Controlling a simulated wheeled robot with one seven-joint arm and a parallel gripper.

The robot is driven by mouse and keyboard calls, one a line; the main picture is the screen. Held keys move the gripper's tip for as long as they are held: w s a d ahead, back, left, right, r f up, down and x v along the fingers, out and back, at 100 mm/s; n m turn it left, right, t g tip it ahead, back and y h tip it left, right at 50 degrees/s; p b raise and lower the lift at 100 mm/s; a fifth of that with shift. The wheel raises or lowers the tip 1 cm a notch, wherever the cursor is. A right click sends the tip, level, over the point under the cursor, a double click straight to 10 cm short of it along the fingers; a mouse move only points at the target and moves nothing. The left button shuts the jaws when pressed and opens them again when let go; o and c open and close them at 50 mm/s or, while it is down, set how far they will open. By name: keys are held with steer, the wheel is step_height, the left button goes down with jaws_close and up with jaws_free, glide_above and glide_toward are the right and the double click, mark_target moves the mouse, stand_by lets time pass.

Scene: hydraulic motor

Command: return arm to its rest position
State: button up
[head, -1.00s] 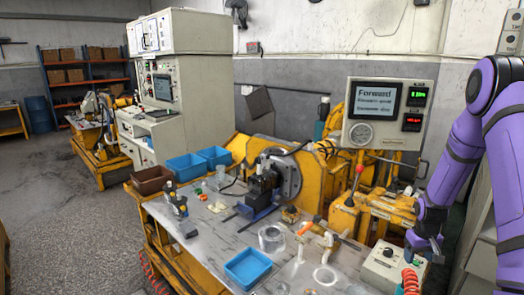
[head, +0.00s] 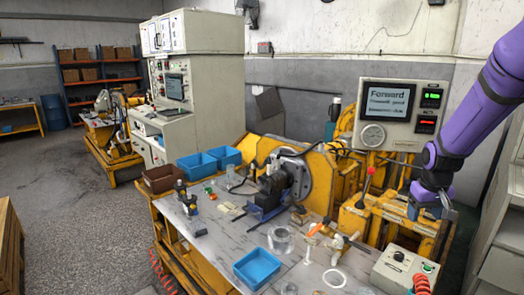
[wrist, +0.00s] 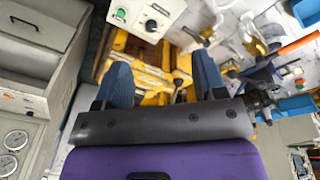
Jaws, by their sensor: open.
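My purple arm reaches in from the right edge of the head view. My gripper (head: 447,207) is at its end, above the right side of the yellow test bench and in front of the display panel (head: 389,112). In the wrist view my gripper (wrist: 160,85) shows two blue fingers spread wide apart. Nothing is between them; the yellow bench frame (wrist: 150,75) shows in the background.
The grey bench top (head: 213,237) carries a blue bin (head: 257,268), a hydraulic motor (head: 272,188) and loose parts. A control box (head: 402,270) with a knob stands below my gripper. A grey cabinet (head: 504,240) stands at right. Open floor (head: 75,210) lies at left.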

steer(key=s+a+r+t, duration=0.1)
steer(key=s+a+r, duration=0.45)
steer(key=r, duration=0.45)
steer(key=s+a+r+t, duration=0.1)
steer(key=s+a+r, duration=0.2)
steer(key=s, duration=0.4)
steer(key=s+a+r+t, duration=0.1)
steer(key=s+a+r, duration=0.3)
steer(key=s, duration=0.3)
steer(key=s+a+r+n+y, duration=0.1)
steer(key=s+a+r, duration=0.2)
steer(key=s+a, duration=0.2)
steer(key=shift+s+r+t, duration=0.15)
steer(key=shift+s+t, duration=0.25)
steer(key=shift+s, duration=0.6)
